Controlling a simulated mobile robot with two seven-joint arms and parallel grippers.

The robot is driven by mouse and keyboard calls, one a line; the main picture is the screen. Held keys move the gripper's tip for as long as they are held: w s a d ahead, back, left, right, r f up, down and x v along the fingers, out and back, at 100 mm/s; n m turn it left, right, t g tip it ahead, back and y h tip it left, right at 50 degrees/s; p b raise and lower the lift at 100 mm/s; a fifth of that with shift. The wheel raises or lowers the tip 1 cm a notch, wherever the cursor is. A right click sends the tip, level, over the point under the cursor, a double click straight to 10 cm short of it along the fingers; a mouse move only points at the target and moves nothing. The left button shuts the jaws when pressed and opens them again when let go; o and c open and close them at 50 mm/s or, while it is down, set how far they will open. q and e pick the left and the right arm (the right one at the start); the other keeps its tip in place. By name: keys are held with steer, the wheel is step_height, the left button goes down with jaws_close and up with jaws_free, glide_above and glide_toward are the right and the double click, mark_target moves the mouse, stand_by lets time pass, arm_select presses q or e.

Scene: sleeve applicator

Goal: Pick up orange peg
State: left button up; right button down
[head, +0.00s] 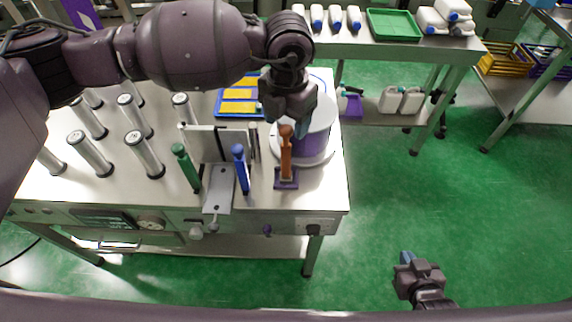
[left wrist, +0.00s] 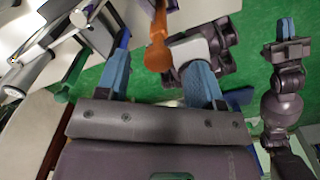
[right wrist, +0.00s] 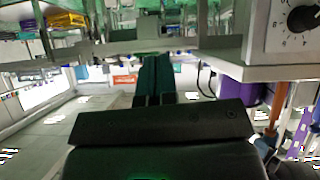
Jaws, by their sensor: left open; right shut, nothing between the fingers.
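The orange peg (head: 286,155) stands upright in a small purple base at the front right of the steel table in the head view. My left gripper (head: 302,124) is open just above and behind the peg's top. In the left wrist view the orange peg (left wrist: 157,45) reaches between the two blue fingertips (left wrist: 160,75), its rounded end nearest me; I cannot tell whether a finger touches it. My right gripper (head: 406,258) is low over the green floor, right of the table; its fingers (right wrist: 154,78) are together and empty in the right wrist view.
A blue peg (head: 241,168) and a green peg (head: 187,168) stand left of the orange one by a metal plate fixture. A white and purple cylinder (head: 318,135) is close behind it. Several metal rollers (head: 143,153) fill the table's left.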

mark_target(286, 143)
arm_select(q)
steer(key=shift+f, duration=3)
jaws_close()
